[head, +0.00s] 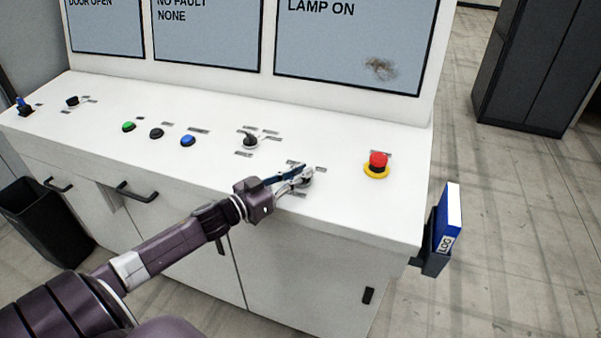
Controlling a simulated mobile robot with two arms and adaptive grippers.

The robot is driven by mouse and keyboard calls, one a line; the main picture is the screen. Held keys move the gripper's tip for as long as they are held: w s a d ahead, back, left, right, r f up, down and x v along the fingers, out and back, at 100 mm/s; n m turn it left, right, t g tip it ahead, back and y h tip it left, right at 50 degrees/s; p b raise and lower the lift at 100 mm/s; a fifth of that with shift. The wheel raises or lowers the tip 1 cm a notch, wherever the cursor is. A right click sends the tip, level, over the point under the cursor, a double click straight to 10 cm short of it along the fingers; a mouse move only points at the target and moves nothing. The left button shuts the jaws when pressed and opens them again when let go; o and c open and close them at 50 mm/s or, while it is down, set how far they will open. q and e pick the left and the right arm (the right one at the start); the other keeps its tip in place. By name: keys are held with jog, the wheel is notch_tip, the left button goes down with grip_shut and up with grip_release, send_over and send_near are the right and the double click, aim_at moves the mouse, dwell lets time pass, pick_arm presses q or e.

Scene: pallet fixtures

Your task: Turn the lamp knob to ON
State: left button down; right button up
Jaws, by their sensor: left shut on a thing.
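The lamp knob (306,182) is a small dark knob on the front right part of the white console top. My left gripper (304,173) is at it, shut on the knob, and hides much of it. The knob's pointer direction cannot be made out behind the fingers. The right screen (350,40) above the console reads LAMP ON. My right gripper is not in view.
A red emergency button (378,160) on a yellow ring stands right of the knob. Another selector knob (250,140) and green, black and blue buttons (187,141) lie to the left. A blue log binder (447,220) sits in a holder at the console's right side.

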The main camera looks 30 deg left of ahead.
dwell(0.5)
pick_arm(q)
jog(key=c, duration=2)
grip_release()
jog(key=shift+o, duration=0.2)
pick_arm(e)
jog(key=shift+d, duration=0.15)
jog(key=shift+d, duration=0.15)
pick_arm(q)
jog(key=shift+s+a+f, duration=0.1)
jog(key=shift+s+a, duration=0.05)
jog(key=shift+s, duration=0.25)
jog(key=v, duration=1.1)
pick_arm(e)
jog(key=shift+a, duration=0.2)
pick_arm(q)
jog(key=shift+a, duration=0.2)
